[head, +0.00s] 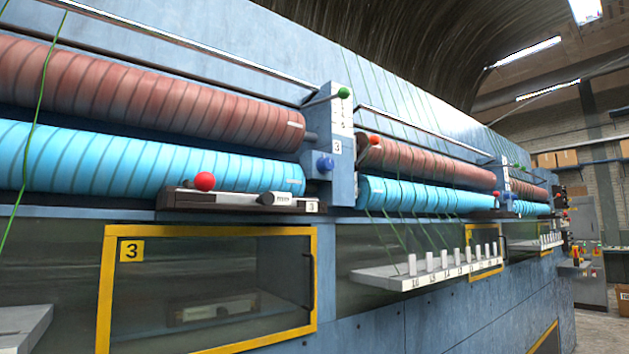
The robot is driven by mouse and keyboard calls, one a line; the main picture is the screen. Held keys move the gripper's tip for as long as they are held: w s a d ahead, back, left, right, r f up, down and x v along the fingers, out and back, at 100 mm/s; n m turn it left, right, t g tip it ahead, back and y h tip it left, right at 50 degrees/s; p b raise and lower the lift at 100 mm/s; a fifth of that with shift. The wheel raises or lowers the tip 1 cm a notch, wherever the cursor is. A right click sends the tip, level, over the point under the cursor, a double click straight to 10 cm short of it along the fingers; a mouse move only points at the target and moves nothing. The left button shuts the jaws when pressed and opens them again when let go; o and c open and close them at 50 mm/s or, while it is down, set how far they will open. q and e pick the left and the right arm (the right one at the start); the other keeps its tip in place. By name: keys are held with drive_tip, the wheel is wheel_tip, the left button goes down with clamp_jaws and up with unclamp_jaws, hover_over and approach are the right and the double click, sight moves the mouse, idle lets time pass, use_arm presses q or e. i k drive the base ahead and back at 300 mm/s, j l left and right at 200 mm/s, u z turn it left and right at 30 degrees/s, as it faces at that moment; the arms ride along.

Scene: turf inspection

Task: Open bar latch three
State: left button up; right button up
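A blue post (343,150) with a small "3" label stands between two roller sections. A lever with a green ball (344,92) sits at its top, and a blue knob (325,164) is lower on its front. A metal bar (190,42) runs along the left section and ends near the post. Which part is bar latch three I cannot tell for sure. A dark rail (235,203) below the rollers carries a red ball (205,181), a light handle and another "3" label. Neither of my grippers is in view.
A yellow-framed window (104,290) marked 3 is below the rail. Brown rollers (130,90) lie above blue rollers (120,160). A shelf (390,276) with several white pegs juts out at the right. A grey ledge (25,325) juts out at lower left. Green yarns hang down.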

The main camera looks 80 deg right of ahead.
sight(204, 182)
drive_tip(key=z, duration=1.75)
